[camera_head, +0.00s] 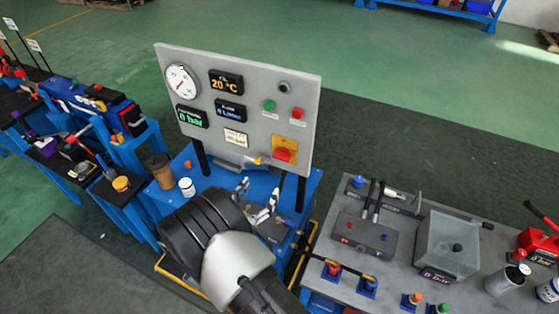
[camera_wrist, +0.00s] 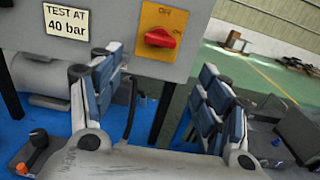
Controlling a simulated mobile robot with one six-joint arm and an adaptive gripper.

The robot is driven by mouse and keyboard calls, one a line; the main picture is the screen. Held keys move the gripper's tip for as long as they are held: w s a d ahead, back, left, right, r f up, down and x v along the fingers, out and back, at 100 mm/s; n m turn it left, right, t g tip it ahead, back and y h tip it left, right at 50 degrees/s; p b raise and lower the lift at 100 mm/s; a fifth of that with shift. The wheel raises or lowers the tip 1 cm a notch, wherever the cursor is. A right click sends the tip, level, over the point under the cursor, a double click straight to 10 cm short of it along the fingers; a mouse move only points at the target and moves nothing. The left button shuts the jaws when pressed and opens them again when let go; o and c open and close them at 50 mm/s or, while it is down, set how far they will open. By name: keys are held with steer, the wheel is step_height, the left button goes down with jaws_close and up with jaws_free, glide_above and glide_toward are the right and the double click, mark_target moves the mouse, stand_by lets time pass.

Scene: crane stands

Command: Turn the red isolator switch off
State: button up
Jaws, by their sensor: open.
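The red isolator switch (camera_head: 283,154) is a red knob on a yellow plate (camera_head: 294,142), low on the right of the grey upright panel. In the wrist view the red knob (camera_wrist: 160,38) has its handle lying roughly sideways on the yellow plate (camera_wrist: 185,20); small lettering there is hard to read. My gripper (camera_head: 260,192) is below and in front of the panel's lower edge. In the wrist view my gripper (camera_wrist: 160,72) is open and empty, its two blue-padded fingers wide apart. The knob is beyond and above the gap, apart from both fingers.
The grey panel (camera_head: 225,65) also carries a gauge, displays and green and red buttons. A "TEST AT 40 bar" card (camera_wrist: 67,22) is left of the switch. A brown cup (camera_head: 159,169) and white pot (camera_head: 187,187) stand left. A grey bench (camera_head: 335,195) with equipment is right.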

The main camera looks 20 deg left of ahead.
mark_target(280, 159)
steer(key=w, duration=0.9)
steer(key=w+d, duration=0.1)
steer(key=w, duration=0.4)
steer(key=shift+d+b, duration=0.1)
steer(key=shift+b, duration=0.25)
steer(key=shift+c, duration=0.6)
steer(key=c, duration=0.9)
